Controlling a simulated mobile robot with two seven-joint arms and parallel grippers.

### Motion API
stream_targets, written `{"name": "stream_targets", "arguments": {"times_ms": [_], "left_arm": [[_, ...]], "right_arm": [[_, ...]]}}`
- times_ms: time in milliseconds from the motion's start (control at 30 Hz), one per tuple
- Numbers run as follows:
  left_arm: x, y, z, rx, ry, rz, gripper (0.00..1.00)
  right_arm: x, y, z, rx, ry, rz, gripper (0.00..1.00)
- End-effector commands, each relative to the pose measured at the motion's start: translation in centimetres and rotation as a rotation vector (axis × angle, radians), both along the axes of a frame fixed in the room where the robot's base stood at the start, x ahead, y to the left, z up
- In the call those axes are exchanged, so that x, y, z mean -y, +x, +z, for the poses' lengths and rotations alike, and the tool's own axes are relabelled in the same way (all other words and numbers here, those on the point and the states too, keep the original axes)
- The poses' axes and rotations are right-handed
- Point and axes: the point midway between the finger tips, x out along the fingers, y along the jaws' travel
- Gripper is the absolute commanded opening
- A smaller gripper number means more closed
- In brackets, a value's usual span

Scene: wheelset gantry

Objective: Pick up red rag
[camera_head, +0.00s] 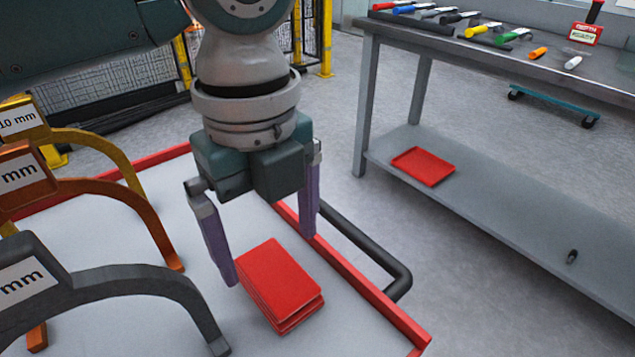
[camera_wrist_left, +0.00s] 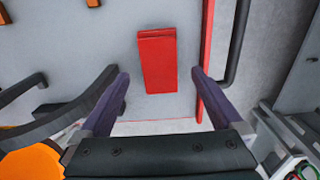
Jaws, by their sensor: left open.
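The red rag (camera_head: 280,280) is a folded, layered rectangle lying flat on the light grey cart top (camera_head: 200,325). It also shows in the left wrist view (camera_wrist_left: 158,62), ahead of the fingers and roughly centred between them. My left gripper (camera_head: 266,245) points down above the rag with its two purple fingers spread wide and nothing between them. In the head view one finger is to the left of the rag and the other is near its upper right. The fingers look apart from the rag. My right gripper does not show.
Several curved gauges with mm labels stand left of the rag, including a dark grey one (camera_head: 130,280) and an orange one (camera_head: 120,195). A red rim (camera_head: 350,285) edges the cart, with a black handle (camera_head: 375,250) outside. A workbench (camera_head: 480,55) with tools stands right; its shelf holds a red tray (camera_head: 423,166).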

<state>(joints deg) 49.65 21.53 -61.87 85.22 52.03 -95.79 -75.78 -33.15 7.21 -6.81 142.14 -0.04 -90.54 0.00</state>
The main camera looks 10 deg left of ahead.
Motion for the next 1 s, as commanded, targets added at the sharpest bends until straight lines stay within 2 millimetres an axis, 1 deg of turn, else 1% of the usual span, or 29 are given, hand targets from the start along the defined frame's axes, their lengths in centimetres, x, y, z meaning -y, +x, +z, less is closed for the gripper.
{"name": "stream_targets", "arguments": {"times_ms": [133,333,433,667,1000], "left_arm": [[0.1,-0.2,-1.7,-0.002,0.0,0.0,1.0],[0.2,-0.3,-4.8,-0.001,0.001,0.001,1.0],[0.1,-0.3,-5.4,0.001,0.001,0.001,1.0],[0.2,-0.2,-5.5,0.002,0.0,0.0,0.99],[0.2,-0.2,-5.4,0.002,0.0,0.001,0.61]], "right_arm": [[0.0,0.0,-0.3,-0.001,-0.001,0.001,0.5],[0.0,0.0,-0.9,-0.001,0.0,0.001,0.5],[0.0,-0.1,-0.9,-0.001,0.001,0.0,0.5],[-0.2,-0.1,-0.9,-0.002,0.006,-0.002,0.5],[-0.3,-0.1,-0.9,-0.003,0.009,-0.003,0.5]]}}
